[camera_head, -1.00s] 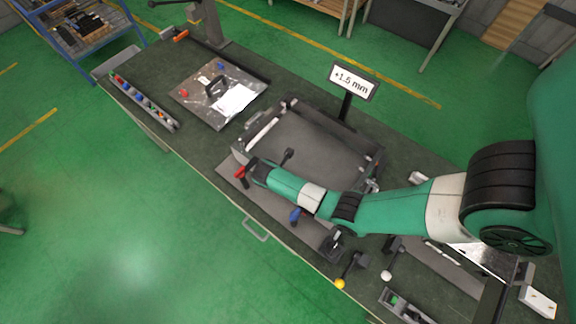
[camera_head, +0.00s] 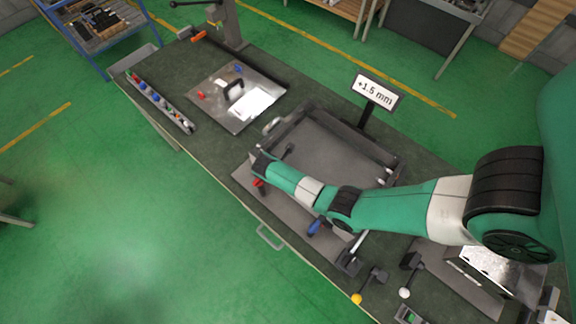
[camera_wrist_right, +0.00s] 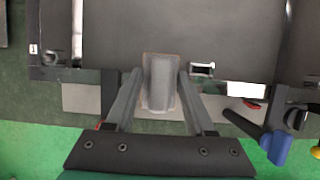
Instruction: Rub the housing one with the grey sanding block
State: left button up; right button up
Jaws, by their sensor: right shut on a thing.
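My right gripper (camera_wrist_right: 155,85) is shut on the grey sanding block (camera_wrist_right: 160,82), which stands between its two fingers in the right wrist view. Behind the block is a wide dark flat body (camera_wrist_right: 130,30) with a small white label at its left, perhaps reading 1; this may be housing one. I cannot tell whether the block touches it. In the head view my right arm reaches over a dark shallow tray-like frame (camera_head: 325,150), and the right gripper (camera_head: 260,163) is at its left corner. The block is hidden there. My left gripper is not in view.
A metal plate with a black handle (camera_head: 210,98) and a rack of small coloured parts (camera_head: 155,100) lie at the left. A "+1.5 mm" sign (camera_head: 375,92) stands behind the frame. A blue-handled lever (camera_wrist_right: 277,145) is right of the gripper.

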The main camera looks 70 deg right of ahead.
notch_tip(320, 180, up, 3)
jog(key=shift+s+a+f+p, duration=0.1)
jog(key=shift+s+p, duration=0.05)
jog(key=shift+p, duration=0.25)
jog(key=shift+s+r+p, duration=0.15)
jog(key=shift+r+p, duration=0.15)
jog(key=shift+p, duration=0.05)
pick_arm(q)
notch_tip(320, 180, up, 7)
jog(key=p, duration=0.5)
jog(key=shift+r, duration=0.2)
pick_arm(e)
notch_tip(320, 180, up, 5)
jog(key=shift+f, duration=0.1)
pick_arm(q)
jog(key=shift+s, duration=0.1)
